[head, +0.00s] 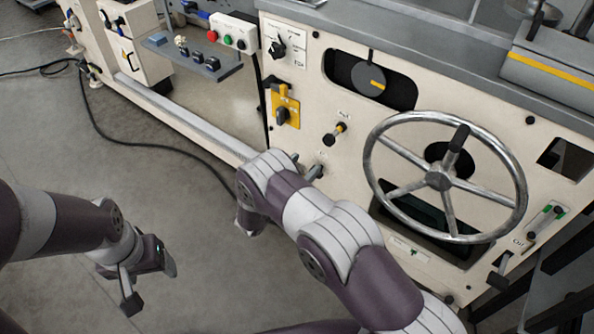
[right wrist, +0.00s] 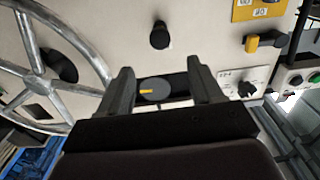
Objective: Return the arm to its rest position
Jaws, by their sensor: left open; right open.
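My left gripper (head: 150,284) hangs open and empty over the grey floor at the lower left of the head view. My right arm reaches from the bottom right across the front of the cream machine panel (head: 325,80). Its gripper cannot be made out clearly in the head view. In the right wrist view the right gripper (right wrist: 163,85) is open. Its two dark fingers are apart with nothing held between them. A round dark dial with a yellow mark (right wrist: 155,90) shows between the fingers, behind them on the panel; it also shows in the head view (head: 367,78).
A metal handwheel (head: 438,180) stands out from the panel right of my right arm. A yellow switch (head: 284,104), a black-knobbed lever (head: 335,134) and a selector (head: 278,49) are nearby. A black cable (head: 150,144) lies on the floor. Floor around my left gripper is clear.

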